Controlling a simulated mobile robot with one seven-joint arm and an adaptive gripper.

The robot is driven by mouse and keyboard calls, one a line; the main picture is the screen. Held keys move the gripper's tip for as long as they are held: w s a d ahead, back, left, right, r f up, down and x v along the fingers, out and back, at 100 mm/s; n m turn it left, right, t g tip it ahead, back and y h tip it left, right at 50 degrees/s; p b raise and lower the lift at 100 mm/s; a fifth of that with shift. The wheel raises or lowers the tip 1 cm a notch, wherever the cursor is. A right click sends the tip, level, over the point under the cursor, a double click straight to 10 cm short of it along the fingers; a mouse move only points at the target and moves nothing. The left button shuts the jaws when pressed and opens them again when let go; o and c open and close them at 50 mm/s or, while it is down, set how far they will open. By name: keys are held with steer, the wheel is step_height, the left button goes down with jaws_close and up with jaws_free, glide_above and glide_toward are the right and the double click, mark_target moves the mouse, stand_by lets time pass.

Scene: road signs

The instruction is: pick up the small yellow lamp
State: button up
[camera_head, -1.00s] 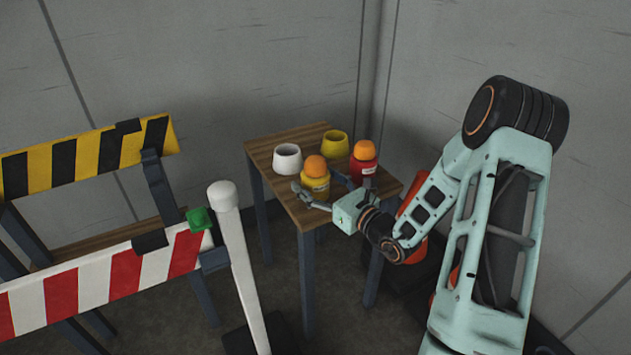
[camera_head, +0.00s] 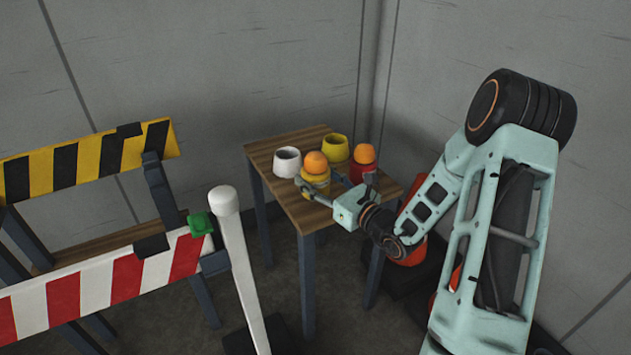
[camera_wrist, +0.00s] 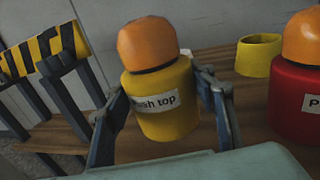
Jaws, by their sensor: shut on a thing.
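The small yellow lamp (camera_head: 315,186) has an orange dome top and stands upright at the near side of the wooden table (camera_head: 285,195). In the wrist view the lamp (camera_wrist: 165,108) sits between the two fingers, with a label on its front that reads in part "sh top". My gripper (camera_head: 325,192) is shut on the lamp's yellow body, one finger on each side, and it also shows in the wrist view (camera_wrist: 165,115). Whether the lamp's base touches the table is hard to tell.
A red lamp with an orange top (camera_head: 364,165) stands close on the right. A yellow cup (camera_head: 336,148) and a white cup (camera_head: 287,162) stand behind. Striped barriers (camera_head: 95,285) and a white post (camera_head: 238,260) are to the left; grey walls enclose the corner.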

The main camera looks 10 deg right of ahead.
steer(key=s+a+r+p, duration=0.2)
steer(key=s+r+p, duration=0.9)
steer(key=s+p, duration=0.2)
steer(key=shift+s+a+p, duration=0.3)
steer(key=shift+p, duration=0.2)
stand_by(0.6)
